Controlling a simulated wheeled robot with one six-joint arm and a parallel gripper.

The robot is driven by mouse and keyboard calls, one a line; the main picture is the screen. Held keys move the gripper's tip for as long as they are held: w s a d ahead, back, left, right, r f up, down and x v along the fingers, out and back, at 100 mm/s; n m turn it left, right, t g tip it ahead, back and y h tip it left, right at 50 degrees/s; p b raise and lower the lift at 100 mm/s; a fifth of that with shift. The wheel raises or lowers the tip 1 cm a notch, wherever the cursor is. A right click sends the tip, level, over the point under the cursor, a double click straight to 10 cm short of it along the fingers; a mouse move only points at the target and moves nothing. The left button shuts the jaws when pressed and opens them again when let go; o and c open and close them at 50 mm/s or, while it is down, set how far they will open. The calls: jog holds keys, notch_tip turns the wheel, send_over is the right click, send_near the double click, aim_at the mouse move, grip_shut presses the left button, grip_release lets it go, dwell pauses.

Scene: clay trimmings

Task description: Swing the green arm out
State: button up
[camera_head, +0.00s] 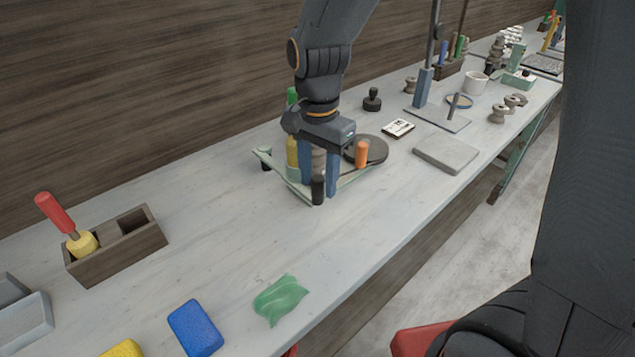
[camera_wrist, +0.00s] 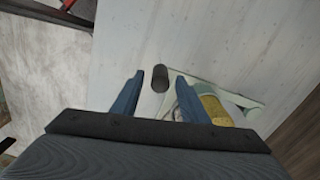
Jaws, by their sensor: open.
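A pale green flat arm (camera_head: 264,156) with angled sides lies low over the bench, partly behind my gripper. It also shows in the wrist view (camera_wrist: 238,99). A dark upright knob (camera_head: 318,189) stands at its near corner; in the wrist view the knob (camera_wrist: 160,78) sits between my two blue fingertips, with gaps beside it. My gripper (camera_head: 319,194) points down and is open around the knob. A yellow cylinder (camera_head: 292,152) stands close behind my fingers and shows in the wrist view (camera_wrist: 214,110). An orange peg (camera_head: 361,153) stands to the right, by a dark round disc (camera_head: 377,149).
A grey slab (camera_head: 446,154), a small card (camera_head: 398,128) and a black stamp-like knob (camera_head: 372,100) lie to the right. A wooden box (camera_head: 118,250), a blue sponge (camera_head: 195,328) and a green cloth-like piece (camera_head: 280,299) are nearer left. The bench between is clear.

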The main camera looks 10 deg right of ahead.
jog(key=shift+f, duration=1.15)
grip_shut()
